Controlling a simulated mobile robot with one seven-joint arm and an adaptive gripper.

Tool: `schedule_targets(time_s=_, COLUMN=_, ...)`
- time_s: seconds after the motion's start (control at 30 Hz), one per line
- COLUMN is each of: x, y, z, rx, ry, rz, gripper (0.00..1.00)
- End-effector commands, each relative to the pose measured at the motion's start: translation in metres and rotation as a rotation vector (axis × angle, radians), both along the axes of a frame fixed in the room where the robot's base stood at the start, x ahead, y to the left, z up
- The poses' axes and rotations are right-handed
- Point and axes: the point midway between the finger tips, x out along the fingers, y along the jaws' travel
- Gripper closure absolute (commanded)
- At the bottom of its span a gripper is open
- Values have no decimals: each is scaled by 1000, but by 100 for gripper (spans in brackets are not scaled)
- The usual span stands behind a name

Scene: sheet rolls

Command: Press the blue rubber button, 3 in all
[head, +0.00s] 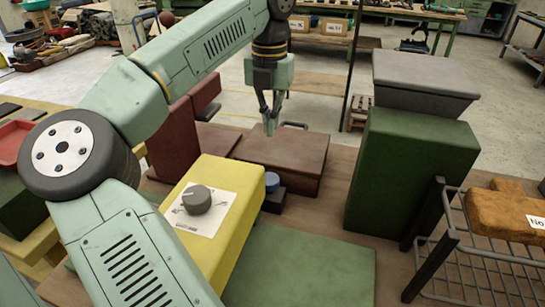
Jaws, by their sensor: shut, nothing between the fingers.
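The blue rubber button (271,181) shows as a small blue cylinder on a dark base (275,198), just right of the yellow box. Part of the button's left side is close behind the yellow box's edge.
The yellow box (235,225) carries a grey knob (196,199) on a white plate. A brown box (290,160) with a handle lies behind the button. A tall green block (410,175) and a wire rack (470,260) stand right. A low green block (310,265) lies in front.

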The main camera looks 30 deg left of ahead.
Motion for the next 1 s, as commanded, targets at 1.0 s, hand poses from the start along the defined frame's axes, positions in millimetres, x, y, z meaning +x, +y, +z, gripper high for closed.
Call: schedule_targets(time_s=1.0, x=-1, y=0, z=-95, rx=-2, ry=1, rz=0, gripper=100)
